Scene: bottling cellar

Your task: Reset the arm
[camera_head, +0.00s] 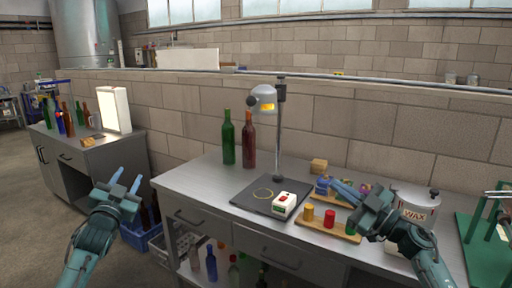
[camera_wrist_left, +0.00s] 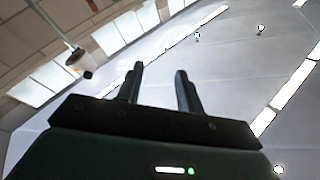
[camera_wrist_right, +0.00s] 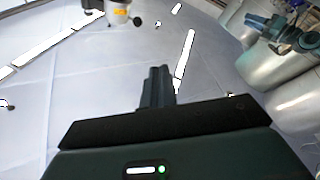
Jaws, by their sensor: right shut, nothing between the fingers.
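My left gripper (camera_head: 127,178) is raised in front of the gap between the two benches, with nothing held. Its two fingers stand apart in the left wrist view (camera_wrist_left: 160,72), where mostly ceiling and windows show behind them. My right gripper (camera_head: 334,183) appears over the right part of the main bench, in front of the small coloured items and beside the wax pot (camera_head: 413,207). Its fingers are together and empty in the right wrist view (camera_wrist_right: 158,72). The arm and gripper hide part of the items behind.
On the bench (camera_head: 190,181) stand a green bottle (camera_head: 228,142), a brown bottle (camera_head: 248,144), a lamp (camera_head: 264,98) on a post, and a wooden tray (camera_head: 345,232) with coloured pieces. A green stand (camera_head: 485,245) is at right.

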